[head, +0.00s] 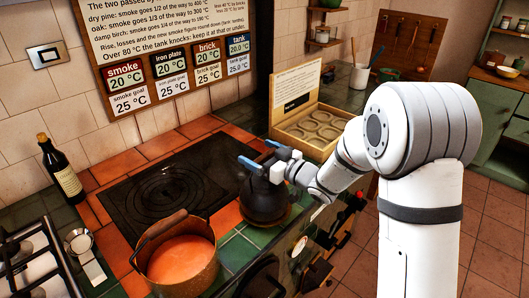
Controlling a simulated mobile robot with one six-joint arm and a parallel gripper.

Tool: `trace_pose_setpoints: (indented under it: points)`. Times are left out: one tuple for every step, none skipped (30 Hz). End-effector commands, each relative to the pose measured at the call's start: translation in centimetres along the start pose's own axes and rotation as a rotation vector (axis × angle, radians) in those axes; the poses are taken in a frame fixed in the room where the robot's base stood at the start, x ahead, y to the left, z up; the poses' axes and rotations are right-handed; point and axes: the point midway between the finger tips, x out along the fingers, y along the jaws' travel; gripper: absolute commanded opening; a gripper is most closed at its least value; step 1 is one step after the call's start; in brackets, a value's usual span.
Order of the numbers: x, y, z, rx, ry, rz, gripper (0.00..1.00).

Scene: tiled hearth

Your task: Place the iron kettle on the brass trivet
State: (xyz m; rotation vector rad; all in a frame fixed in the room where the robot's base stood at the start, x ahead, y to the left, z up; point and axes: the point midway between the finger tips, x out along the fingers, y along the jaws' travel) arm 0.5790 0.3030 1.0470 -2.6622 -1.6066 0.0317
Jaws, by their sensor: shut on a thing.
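The dark iron kettle (263,203) is at the front right of the hob, by the counter's edge. My gripper (264,158), with blue-tipped fingers, is at the kettle's top and shut on it; the exact grip is partly hidden. The kettle looks upright. A brownish round rim (289,216) shows under its right side, which looks like the brass trivet. The kettle covers most of it, and I cannot tell whether the two touch.
A copper pot (180,262) of orange soup stands left of the kettle, near the black hob plate (165,187). A wooden compartment box (312,128) stands behind the gripper. A dark bottle (62,172) stands at the left. Green tiles between pot and kettle are clear.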

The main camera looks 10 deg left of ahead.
Motion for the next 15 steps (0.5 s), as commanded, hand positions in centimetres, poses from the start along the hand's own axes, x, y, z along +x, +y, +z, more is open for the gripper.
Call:
trace_pose_setpoints:
  points:
    - [0.05, 0.02, -0.1, -0.003, 0.005, 0.0, 0.2]
    - [0.05, 0.03, 0.01, -0.003, 0.005, 0.0, 0.2]
    - [0.02, 0.0, 0.21, 0.0, 0.0, 0.0, 0.93]
    - [0.02, -0.01, 0.16, 0.0, 0.0, 0.0, 0.95]
    - [0.02, -0.01, 0.15, 0.0, 0.0, 0.0, 0.97]
    - [0.02, -0.01, 0.15, 0.0, 0.0, 0.0, 1.0]
    - [0.02, -0.01, 0.15, 0.0, 0.0, 0.0, 1.0]
    - [0.03, -0.01, 0.15, 0.0, 0.0, 0.0, 1.0]
    - [0.03, -0.02, 0.15, 0.0, 0.0, 0.0, 1.0]
    - [0.03, -0.02, 0.15, 0.0, 0.0, 0.0, 1.0]
    - [0.03, -0.02, 0.15, 0.0, 0.0, -0.001, 1.0]
    - [0.04, -0.03, 0.12, 0.0, 0.0, -0.001, 1.0]
    - [0.04, -0.03, 0.06, 0.0, 0.0, -0.001, 1.0]
    - [0.04, -0.04, -0.04, 0.0, 0.0, -0.001, 1.0]
    - [0.04, -0.05, -0.25, 0.0, 0.0, -0.001, 1.0]
